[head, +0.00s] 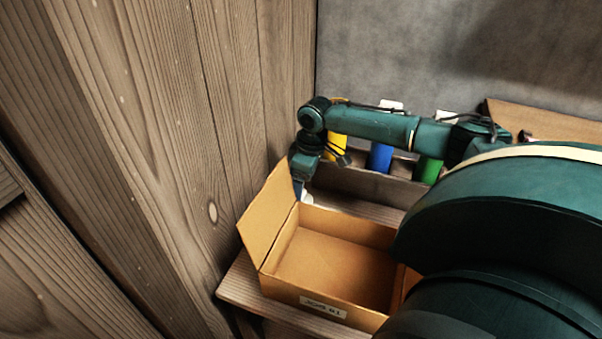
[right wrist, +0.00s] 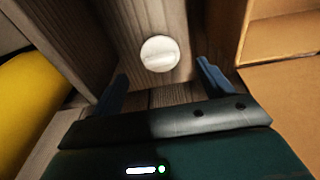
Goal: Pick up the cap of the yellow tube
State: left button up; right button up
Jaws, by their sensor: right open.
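The yellow tube (head: 337,147) stands at the back, partly hidden behind my right arm. It also shows large at the left edge of the right wrist view (right wrist: 30,105). A round white cap (right wrist: 159,54) lies on the wood in the right wrist view, ahead of and between the fingers. In the head view, a small white bit, likely this cap (head: 307,199), shows beside the box flap. My right gripper (right wrist: 163,70) is open, its two blue fingers apart with nothing between their pads. In the head view the right gripper (head: 298,187) points down, partly hidden behind the flap.
An open, empty cardboard box (head: 342,312) stands in front, its flap (head: 265,215) raised close to the gripper. A blue tube (head: 381,158) and a green tube (head: 428,170) stand right of the yellow one. A wooden wall (head: 215,120) closes the left side.

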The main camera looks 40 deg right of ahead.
jog(key=f, duration=0.1)
jog(key=f+b, duration=0.1)
jog(key=f, duration=0.3)
jog(key=shift+w+a+f+b, duration=0.25)
jog(key=shift+w+b, duration=0.15)
jog(key=shift+f, duration=0.15)
pick_arm(q)
jog(key=shift+w+d+f+m, duration=0.15)
jog(key=shift+d+f+m, duration=0.1)
jog(key=shift+f, duration=0.3)
jog(key=shift+w+d+f+m, duration=0.15)
jog(key=shift+d+f, duration=0.1)
jog(key=shift+f, duration=0.25)
jog(key=shift+s, duration=0.1)
pick_arm(e)
jog(key=c, duration=1.1)
